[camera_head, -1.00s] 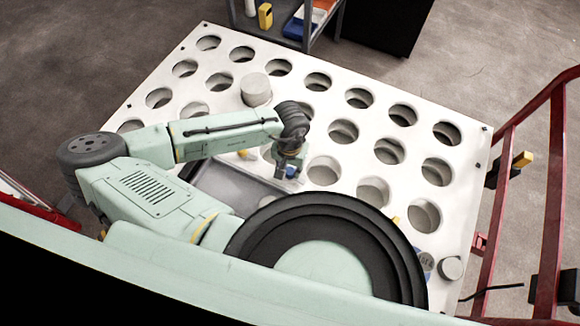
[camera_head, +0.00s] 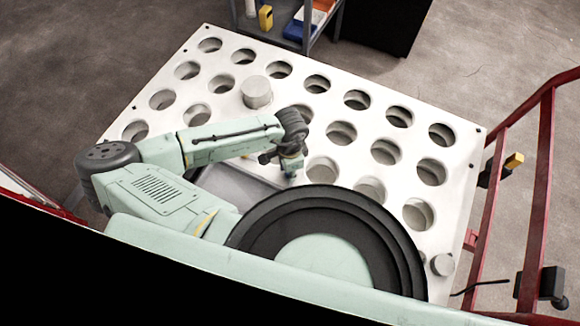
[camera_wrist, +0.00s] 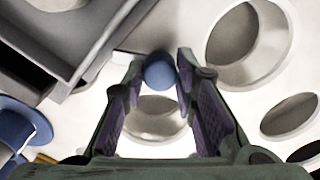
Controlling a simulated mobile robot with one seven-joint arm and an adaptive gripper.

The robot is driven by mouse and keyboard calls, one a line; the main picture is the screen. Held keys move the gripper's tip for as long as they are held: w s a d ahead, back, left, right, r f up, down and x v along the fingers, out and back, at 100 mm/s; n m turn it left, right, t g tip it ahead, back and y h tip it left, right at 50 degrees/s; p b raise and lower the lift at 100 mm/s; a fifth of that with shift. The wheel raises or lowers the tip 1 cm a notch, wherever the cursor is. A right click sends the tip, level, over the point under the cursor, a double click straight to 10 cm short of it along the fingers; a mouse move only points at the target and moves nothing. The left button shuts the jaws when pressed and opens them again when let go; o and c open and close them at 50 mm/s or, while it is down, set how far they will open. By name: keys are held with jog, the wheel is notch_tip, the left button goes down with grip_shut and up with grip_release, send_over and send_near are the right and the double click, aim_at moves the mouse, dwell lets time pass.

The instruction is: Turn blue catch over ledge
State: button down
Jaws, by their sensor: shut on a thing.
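In the wrist view, the blue catch (camera_wrist: 159,72) shows as a small rounded blue end between the fingertips of my gripper (camera_wrist: 161,62). The fingers are shut on it. A grey box-like frame with a raised edge (camera_wrist: 92,56) lies at the upper left, close beside the catch. I cannot tell which edge is the ledge, or whether the catch lies over it. In the head view, my gripper (camera_head: 290,166) is low at the right end of the grey tray (camera_head: 232,187); the catch is hidden there.
The white table (camera_head: 300,112) has several round holes. A grey cylinder (camera_head: 257,92) stands behind my gripper and another (camera_head: 442,264) at the right front. A second blue round part (camera_wrist: 27,122) is at the left in the wrist view. A red rail (camera_head: 541,170) bounds the right side.

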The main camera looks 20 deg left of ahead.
jog(key=m+p, duration=0.1)
jog(key=m, duration=0.5)
jog(key=shift+w+r+p, duration=0.1)
jog(key=shift+p, duration=0.25)
jog(key=shift+m, duration=0.4)
jog(key=c, duration=1.3)
grip_release()
notch_tip(320, 180, up, 12)
